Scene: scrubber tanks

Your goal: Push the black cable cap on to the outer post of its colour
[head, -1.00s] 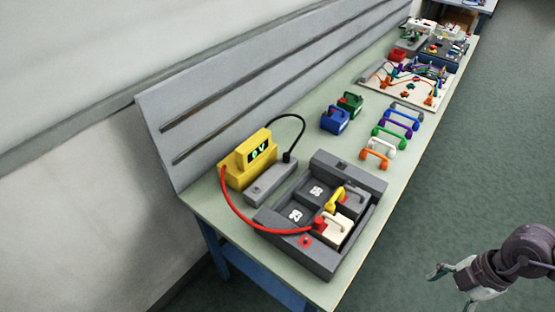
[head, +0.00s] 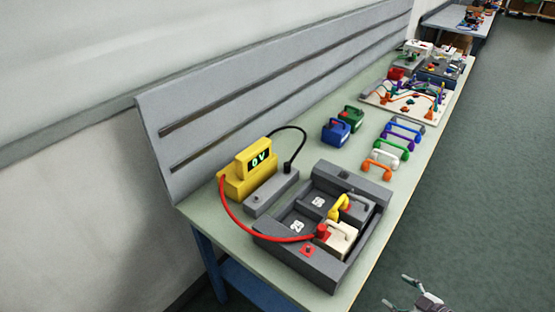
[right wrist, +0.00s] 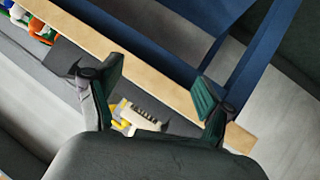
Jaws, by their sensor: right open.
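The black cable cap (head: 287,168) sits on the grey holder block (head: 271,193) beside the yellow meter (head: 247,178). A black cable (head: 303,137) arches from the meter to it. A red cable (head: 240,225) runs to a red cap (head: 321,231) by the cream block (head: 339,238) in the dark grey tray (head: 298,262). A small dark fitting (head: 343,175) is on the tray's far end; I cannot tell whether it is the black post. My right gripper (head: 397,291) is open and empty, off the bench's front edge. My left gripper is not in view.
A yellow link (head: 339,206) lies in the tray. Blue (head: 336,132) and green (head: 352,116) blocks and several coloured handles (head: 384,157) stand farther along the bench. A ribbed grey back panel (head: 270,100) rises behind. The floor in front is clear.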

